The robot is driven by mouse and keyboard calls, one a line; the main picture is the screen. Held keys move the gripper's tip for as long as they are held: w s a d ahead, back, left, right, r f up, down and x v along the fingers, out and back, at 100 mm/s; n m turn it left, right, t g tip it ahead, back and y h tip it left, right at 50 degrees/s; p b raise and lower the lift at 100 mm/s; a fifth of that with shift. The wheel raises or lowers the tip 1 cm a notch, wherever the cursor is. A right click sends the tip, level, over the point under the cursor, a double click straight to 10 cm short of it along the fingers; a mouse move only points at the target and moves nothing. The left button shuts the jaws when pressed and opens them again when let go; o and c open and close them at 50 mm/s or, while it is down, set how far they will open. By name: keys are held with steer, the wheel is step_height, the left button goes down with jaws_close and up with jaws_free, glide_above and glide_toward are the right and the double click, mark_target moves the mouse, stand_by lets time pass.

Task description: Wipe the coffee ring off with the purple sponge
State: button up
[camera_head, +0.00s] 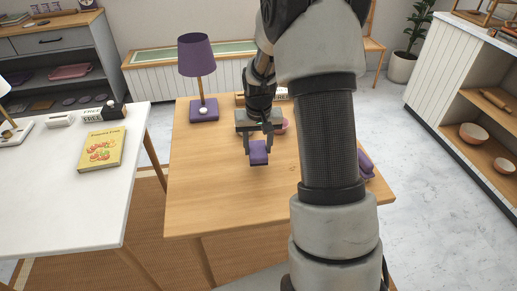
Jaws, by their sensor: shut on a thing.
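My gripper (258,143) is shut on the purple sponge (259,154), one finger on each side of it. The sponge is over the middle of the wooden table (215,190); I cannot tell whether it touches the top. I cannot make out the coffee ring; the sponge, gripper or my arm may hide it.
A purple lamp (204,108) stands at the table's back left. A pink item (283,126) is partly hidden behind my gripper. A purple object (366,164) lies near the right edge. The table's front left is clear. A white table (70,200) with a book (102,149) stands left.

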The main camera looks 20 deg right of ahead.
steer(key=shift+r+p, duration=1.15)
steer(key=shift+r, duration=0.85)
